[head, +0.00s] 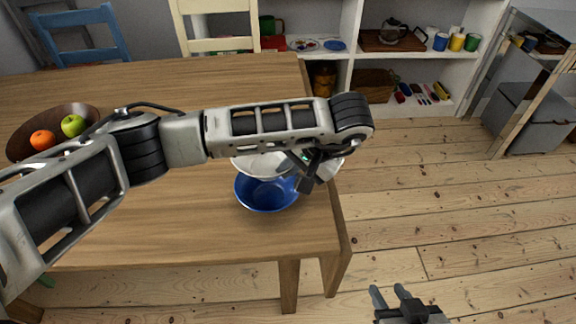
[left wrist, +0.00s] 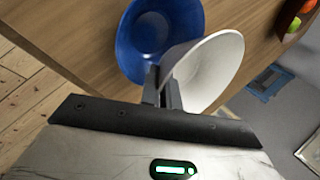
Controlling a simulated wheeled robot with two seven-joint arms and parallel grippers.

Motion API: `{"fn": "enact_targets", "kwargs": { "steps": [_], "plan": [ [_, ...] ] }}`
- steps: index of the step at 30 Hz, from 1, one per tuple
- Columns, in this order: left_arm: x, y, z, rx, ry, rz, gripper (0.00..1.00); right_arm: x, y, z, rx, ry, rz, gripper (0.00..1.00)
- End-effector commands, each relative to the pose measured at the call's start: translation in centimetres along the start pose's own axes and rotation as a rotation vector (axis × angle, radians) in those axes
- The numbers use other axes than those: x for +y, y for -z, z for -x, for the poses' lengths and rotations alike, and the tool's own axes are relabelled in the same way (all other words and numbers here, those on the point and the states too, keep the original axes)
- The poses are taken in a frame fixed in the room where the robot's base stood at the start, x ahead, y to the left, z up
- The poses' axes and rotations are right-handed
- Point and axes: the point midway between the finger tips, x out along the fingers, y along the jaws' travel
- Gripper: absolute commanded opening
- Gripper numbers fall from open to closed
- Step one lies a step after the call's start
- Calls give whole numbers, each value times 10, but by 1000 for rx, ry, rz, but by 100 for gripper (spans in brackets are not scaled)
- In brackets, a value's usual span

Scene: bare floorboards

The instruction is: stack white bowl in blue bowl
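The blue bowl (head: 266,196) stands upright on the wooden table near its right front corner. It also shows in the left wrist view (left wrist: 146,40). The white bowl (head: 258,166) is just behind the blue bowl in the head view, partly hidden by my left arm. My left gripper (head: 307,182) has its fingers on the white bowl's rim; in the left wrist view the wall of the white bowl (left wrist: 210,70) runs between the fingers (left wrist: 163,88). The bowls overlap in view; I cannot tell if they touch. My right gripper (head: 391,296) is open and empty over the floor.
A dark fruit bowl (head: 18,146) with an orange (head: 42,141) and a green apple (head: 73,125) is on the table's left. Chairs stand behind the table (head: 200,225). A white shelf with mugs (head: 457,42) is at the back.

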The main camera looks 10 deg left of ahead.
Motion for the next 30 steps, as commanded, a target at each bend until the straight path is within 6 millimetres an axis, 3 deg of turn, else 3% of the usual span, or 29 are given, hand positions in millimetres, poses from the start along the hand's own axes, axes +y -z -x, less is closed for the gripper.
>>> {"fn": "enact_targets", "kwargs": {
  "steps": [13, 15, 16, 30],
  "plan": [
    [6, 0, -10, 1, 2, 2, 0, 1, -1, -4, 17, 5, -5, 36],
    [5, 0, -9, 0, 1, 1, 23, 1, 2, -3, 20, 6, -5, 36],
    [5, 0, -9, 0, 1, 1, 25, 1, 2, -2, 20, 6, -5, 36],
    [3, 0, -5, 0, 0, 1, 25, 1, 2, -1, 13, 4, -4, 36]
  ]
}}
